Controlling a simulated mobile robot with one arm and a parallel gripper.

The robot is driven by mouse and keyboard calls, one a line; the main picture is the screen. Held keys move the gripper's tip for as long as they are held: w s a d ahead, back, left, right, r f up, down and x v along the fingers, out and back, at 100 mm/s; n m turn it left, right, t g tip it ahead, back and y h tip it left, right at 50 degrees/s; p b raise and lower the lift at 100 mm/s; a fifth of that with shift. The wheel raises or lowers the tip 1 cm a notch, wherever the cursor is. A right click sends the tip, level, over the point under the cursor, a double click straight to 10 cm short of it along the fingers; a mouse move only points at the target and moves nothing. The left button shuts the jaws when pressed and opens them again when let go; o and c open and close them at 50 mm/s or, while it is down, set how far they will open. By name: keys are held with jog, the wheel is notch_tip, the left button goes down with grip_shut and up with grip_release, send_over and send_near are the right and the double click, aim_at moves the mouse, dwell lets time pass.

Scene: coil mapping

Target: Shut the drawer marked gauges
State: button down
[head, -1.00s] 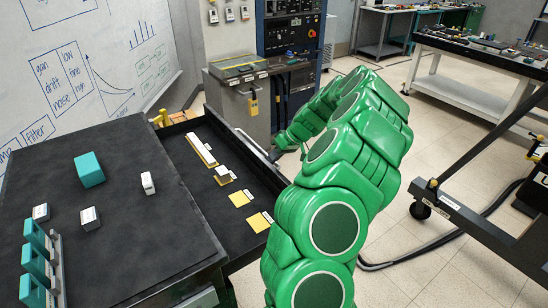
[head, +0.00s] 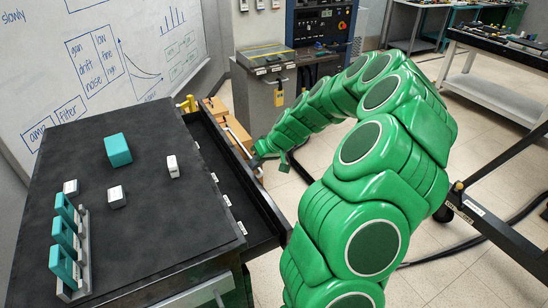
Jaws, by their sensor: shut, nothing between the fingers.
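A black drawer (head: 262,218) stands partly out from the right side of the black-topped cabinet (head: 150,230). A narrow strip of its dark inside shows between the cabinet edge and the drawer front. I cannot read a gauges mark on it. My green arm reaches over from the lower right. My gripper (head: 259,152) is shut and empty, at the outer side of the drawer front near its light handle bar (head: 240,142). I cannot tell whether it touches the drawer.
On the cabinet top are a teal block (head: 118,150), a few small white blocks (head: 172,166) and a grey rack with teal pieces (head: 68,245). Brown boxes (head: 215,107) and a grey cabinet (head: 268,95) stand beyond the drawer. Floor on the right is partly clear.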

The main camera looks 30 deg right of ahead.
jog(key=a, duration=1.3)
jog(key=shift+a, duration=0.15)
jog(key=shift+a, duration=0.15)
jog(key=shift+s, duration=0.1)
jog(key=d+v, duration=0.1)
jog(key=v, duration=0.9)
jog(key=s+a+r+g, duration=0.1)
jog(key=s+a, duration=0.2)
jog(key=s, duration=0.1)
jog(key=s+a+r+n+g+h, duration=0.1)
jog(key=s+a+r, duration=0.1)
jog(key=s, duration=0.3)
jog(key=s+a+r+g, duration=0.1)
jog(key=s+a+r, duration=0.1)
jog(key=s+a, duration=0.2)
jog(key=shift+s+h, duration=0.3)
jog(key=shift+s, duration=0.25)
jog(key=s+d+r+m+g+h, duration=0.1)
jog(key=s+d+m+g+h, duration=0.1)
jog(key=s, duration=2.1)
jog(key=shift+r+g+h, duration=0.35)
jog(key=shift+g+h, duration=0.35)
jog(key=shift+h, duration=0.4)
